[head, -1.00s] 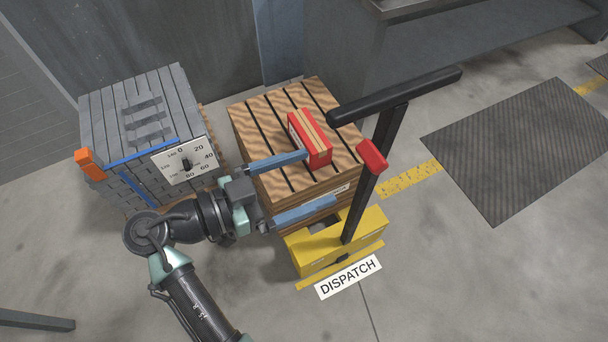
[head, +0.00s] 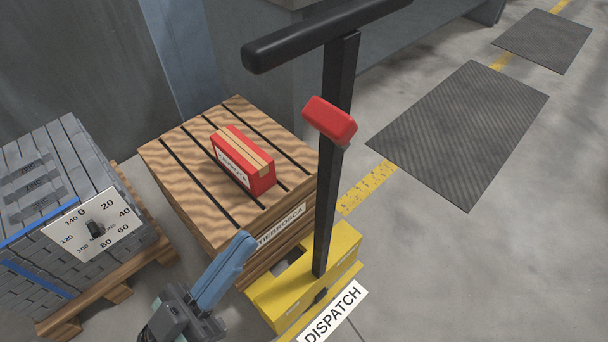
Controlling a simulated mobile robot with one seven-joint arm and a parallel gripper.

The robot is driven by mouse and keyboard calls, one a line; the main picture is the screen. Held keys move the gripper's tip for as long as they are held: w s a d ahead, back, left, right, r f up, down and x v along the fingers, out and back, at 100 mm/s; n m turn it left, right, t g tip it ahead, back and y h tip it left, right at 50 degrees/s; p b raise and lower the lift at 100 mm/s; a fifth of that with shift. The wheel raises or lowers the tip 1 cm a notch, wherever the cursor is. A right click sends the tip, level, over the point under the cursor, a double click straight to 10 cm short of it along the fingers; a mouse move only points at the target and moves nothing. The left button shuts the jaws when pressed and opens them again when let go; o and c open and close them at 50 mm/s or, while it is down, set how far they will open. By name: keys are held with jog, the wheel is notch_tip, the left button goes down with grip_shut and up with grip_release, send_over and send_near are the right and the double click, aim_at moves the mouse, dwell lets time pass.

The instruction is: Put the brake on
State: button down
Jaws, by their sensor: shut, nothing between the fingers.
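A pallet truck with a yellow body (head: 272,305) stands at lower middle in the head view. Its black post (head: 327,205) rises to a black crossbar handle (head: 320,38). A red block-like lever (head: 330,119), which looks like the brake, sticks out from the post below the crossbar. My gripper (head: 242,248) is at the lower middle, left of the post and well below the red lever. Its blue fingers are shut together and empty, pointing up and right. They overlap the pallet load's front in the picture; I cannot tell whether they touch it.
A slatted wooden load (head: 190,170) with a red box (head: 242,160) on top stands behind the truck. Grey ingots (head: 40,180) with a dial plate (head: 95,228) stand on a pallet at left. Dark mats (head: 460,135) lie on open floor at right.

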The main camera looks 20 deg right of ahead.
aim_at(325, 134)
jog(key=x, duration=1.4)
jog(key=shift+p, duration=0.4)
jog(key=shift+r, duration=0.15)
jog(key=shift+d+r+y+p, duration=0.35)
jog(key=shift+r+y+p, duration=0.35)
jog(key=shift+p, duration=0.4)
jog(key=w+d+r+g+y+p, duration=0.1)
jog(key=w+d+y+p, duration=0.1)
jog(key=d, duration=0.4)
jog(key=w+d+r+g+y+p, duration=0.1)
jog(key=w+d+r+y+p, duration=0.1)
jog(key=d, duration=0.4)
jog(key=shift+w+d+g+y, duration=0.15)
jog(key=shift+w+g+y, duration=0.15)
jog(key=shift+y, duration=0.5)
